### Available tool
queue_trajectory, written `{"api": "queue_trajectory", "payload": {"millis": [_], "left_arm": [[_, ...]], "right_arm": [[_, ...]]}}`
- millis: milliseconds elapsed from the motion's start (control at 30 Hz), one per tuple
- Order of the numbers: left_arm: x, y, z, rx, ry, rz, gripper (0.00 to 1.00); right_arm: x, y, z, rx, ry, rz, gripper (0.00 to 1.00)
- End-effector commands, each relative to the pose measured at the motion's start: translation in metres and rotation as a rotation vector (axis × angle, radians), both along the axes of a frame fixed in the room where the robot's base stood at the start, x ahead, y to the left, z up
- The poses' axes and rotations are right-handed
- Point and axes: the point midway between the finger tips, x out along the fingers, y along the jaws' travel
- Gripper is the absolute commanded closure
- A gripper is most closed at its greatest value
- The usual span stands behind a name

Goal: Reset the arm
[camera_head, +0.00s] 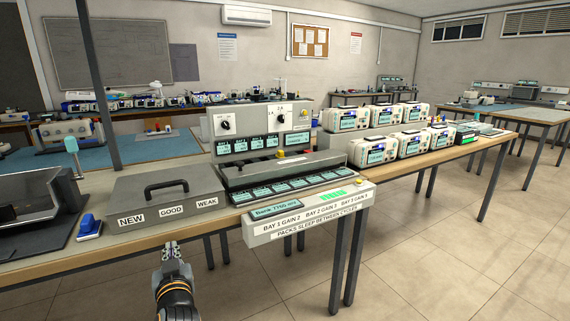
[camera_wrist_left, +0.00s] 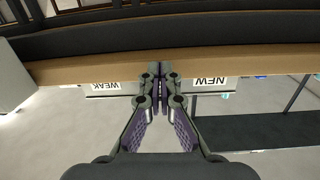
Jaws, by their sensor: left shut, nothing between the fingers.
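My left gripper (camera_head: 172,250) is in the lower left of the head view, in front of the bench's front edge and below the grey box with the black handle. Its fingers are shut with nothing between them; the wrist view shows the closed fingertips (camera_wrist_left: 160,75) close together. My right gripper is not in view.
The wooden bench (camera_head: 60,266) carries the grey box (camera_head: 125,195) labelled NEW, GOOD, WEAK, a bank console (camera_head: 310,224) with small screens, and several white monitors (camera_head: 375,151) at right. A blue-knobbed block (camera_head: 89,230) sits left. Open floor (camera_head: 450,260) lies right of the bench.

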Motion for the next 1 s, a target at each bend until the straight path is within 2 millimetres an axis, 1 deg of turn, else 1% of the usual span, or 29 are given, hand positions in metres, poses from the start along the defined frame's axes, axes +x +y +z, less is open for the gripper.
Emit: {"api": "queue_trajectory", "payload": {"millis": [33,67,100,133,167,200,267,300,367,400,467,500,567,600,700,733,833,967,1000], "left_arm": [[-0.012,0.0,-0.043,-0.03,0.116,-0.015,1.0],[-0.02,-0.002,-0.068,-0.052,0.186,-0.028,1.0],[-0.033,-0.005,-0.1,-0.078,0.282,-0.047,1.0],[-0.045,-0.008,-0.124,-0.099,0.356,-0.062,1.0],[-0.058,-0.011,-0.147,-0.12,0.43,-0.081,1.0],[-0.076,-0.017,-0.176,-0.145,0.526,-0.108,1.0],[-0.105,-0.026,-0.213,-0.182,0.66,-0.15,1.0],[-0.124,-0.033,-0.234,-0.205,0.742,-0.179,1.0],[-0.152,-0.042,-0.26,-0.236,0.851,-0.223,1.0],[-0.171,-0.048,-0.274,-0.255,0.917,-0.252,1.0],[-0.197,-0.057,-0.292,-0.282,1.01,-0.293,1.0],[-0.215,-0.063,-0.303,-0.298,1.068,-0.322,1.0],[-0.241,-0.071,-0.316,-0.325,1.15,-0.365,1.0],[-0.259,-0.077,-0.323,-0.343,1.202,-0.395,1.0],[-0.298,-0.089,-0.334,-0.383,1.319,-0.465,1.0],[-0.293,-0.087,-0.329,-0.382,1.312,-0.453,1.0],[-0.291,-0.08,-0.342,-0.382,1.316,-0.431,1.0],[-0.298,-0.07,-0.36,-0.377,1.325,-0.405,1.0],[-0.302,-0.067,-0.365,-0.375,1.329,-0.396,1.0]], "right_arm": [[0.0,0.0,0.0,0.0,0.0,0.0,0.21],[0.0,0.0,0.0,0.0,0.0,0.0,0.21],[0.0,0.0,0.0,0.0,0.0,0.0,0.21],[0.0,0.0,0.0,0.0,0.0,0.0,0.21],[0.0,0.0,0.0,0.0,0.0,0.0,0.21],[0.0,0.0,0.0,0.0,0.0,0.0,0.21],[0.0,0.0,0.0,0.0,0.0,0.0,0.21],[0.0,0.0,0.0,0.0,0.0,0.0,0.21],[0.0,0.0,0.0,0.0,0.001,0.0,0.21],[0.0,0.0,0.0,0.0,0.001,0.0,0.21],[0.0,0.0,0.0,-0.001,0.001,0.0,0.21],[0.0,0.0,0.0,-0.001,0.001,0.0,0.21],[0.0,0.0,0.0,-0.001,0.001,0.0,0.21],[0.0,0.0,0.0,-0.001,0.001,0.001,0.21],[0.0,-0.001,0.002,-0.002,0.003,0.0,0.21],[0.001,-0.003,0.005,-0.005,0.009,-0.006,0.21],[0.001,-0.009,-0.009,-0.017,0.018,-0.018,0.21],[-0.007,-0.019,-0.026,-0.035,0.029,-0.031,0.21],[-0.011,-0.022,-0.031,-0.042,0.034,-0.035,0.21]]}}
